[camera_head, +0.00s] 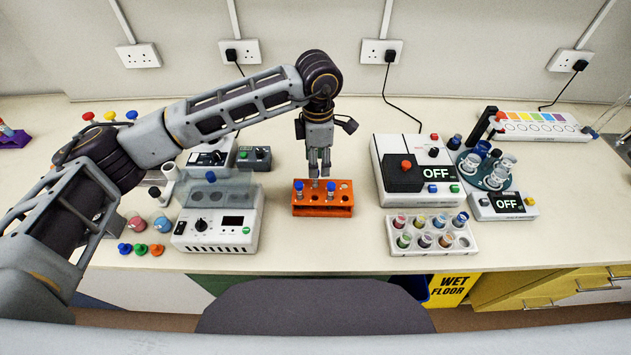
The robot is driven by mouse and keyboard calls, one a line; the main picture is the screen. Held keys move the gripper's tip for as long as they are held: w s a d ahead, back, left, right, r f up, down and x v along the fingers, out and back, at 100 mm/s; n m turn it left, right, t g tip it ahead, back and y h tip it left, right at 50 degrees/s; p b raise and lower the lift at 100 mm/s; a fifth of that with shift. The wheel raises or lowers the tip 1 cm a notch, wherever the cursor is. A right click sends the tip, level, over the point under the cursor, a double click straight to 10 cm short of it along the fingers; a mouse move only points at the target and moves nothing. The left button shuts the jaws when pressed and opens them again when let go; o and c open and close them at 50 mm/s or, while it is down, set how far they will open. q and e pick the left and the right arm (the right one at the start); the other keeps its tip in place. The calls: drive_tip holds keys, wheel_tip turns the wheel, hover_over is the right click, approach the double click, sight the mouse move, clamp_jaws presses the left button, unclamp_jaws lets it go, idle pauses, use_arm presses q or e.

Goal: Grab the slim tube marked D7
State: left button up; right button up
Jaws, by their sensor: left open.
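An orange rack (322,210) stands on the bench near the middle of the head view. Two slim tubes with blue caps stand upright in it, a left tube (299,187) and a right tube (331,188). No D7 marking is readable on either, so I cannot tell which one bears it. My left gripper (320,173) points straight down over the rack's back side, its fingers apart and its tips close above the tubes' height. It appears to hold nothing. Whether a fingertip touches a tube is too small to tell. My right gripper is not in view.
A white control box (218,230) stands left of the rack. A white device reading OFF (400,165) and a white rack of coloured vials (432,246) stand to the right. Small coloured pieces lie at the front left. Bare bench surrounds the orange rack.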

sight(315, 185)
use_arm(q)
drive_tip(key=shift+s+a+f+p, duration=0.15)
drive_tip(key=shift+f+p, duration=0.2)
drive_tip(key=shift+f, duration=0.3)
drive_tip(key=shift+s+a+f+p, duration=0.1)
drive_tip(key=shift+f+p, duration=0.2)
drive_tip(key=shift+f, duration=1.6)
drive_tip(key=c, duration=0.9)
